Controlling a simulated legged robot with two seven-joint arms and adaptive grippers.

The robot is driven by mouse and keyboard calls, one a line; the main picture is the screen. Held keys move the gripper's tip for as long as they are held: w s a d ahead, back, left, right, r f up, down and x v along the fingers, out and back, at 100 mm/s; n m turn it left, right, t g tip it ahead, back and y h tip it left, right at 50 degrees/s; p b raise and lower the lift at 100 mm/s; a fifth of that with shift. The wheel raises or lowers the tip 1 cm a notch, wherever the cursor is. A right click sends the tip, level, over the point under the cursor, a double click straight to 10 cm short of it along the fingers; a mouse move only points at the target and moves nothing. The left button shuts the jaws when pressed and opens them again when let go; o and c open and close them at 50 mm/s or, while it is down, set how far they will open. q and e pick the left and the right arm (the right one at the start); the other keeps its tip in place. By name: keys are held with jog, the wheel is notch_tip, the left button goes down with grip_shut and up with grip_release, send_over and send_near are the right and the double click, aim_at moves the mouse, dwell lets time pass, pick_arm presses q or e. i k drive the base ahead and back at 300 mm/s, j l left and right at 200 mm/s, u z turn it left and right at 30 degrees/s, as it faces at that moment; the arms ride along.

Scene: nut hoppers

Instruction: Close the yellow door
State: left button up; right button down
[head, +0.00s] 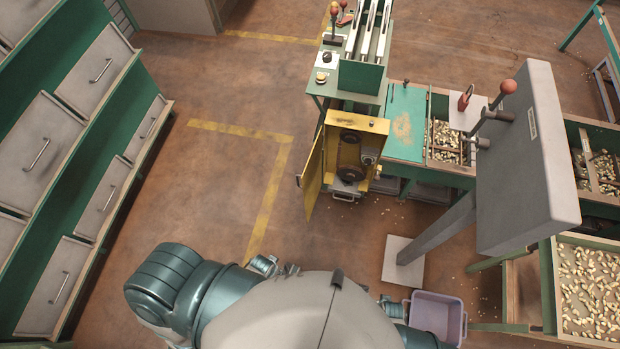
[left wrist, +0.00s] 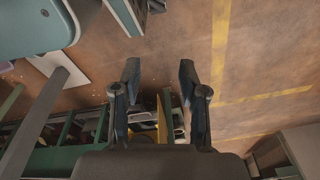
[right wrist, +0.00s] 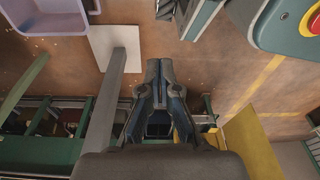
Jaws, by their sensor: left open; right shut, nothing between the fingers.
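The yellow door (head: 313,172) stands open at the left side of the yellow cabinet (head: 374,126) in the head view, swung out toward me. A small handle shows on its outer side. Round dark parts show inside the cabinet. In the left wrist view my left gripper (left wrist: 159,72) is open with nothing between its fingertips; a strip of yellow (left wrist: 162,118) shows beyond and between the fingers. In the right wrist view my right gripper (right wrist: 159,68) is shut and empty; a yellow panel (right wrist: 252,140) lies to its right. Neither gripper appears to touch the door.
A grey box on a slanted post (head: 527,160) stands at the right, with a lilac bin (head: 438,315) near its foot. A green bench with nut trays (head: 590,285) runs behind it. Grey drawers (head: 40,145) line the left. Floor left of the door is clear.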

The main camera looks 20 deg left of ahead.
aim_at(311, 177)
jog(key=j+z, duration=0.15)
jog(key=j, duration=0.25)
jog(key=k+j+z, duration=0.15)
jog(key=j, duration=0.25)
jog(key=j+z, duration=0.2)
jog(key=j, duration=0.2)
jog(key=k+j+z, duration=0.15)
jog(key=j, duration=0.25)
jog(key=k+j+z, duration=0.15)
jog(key=j, duration=0.2)
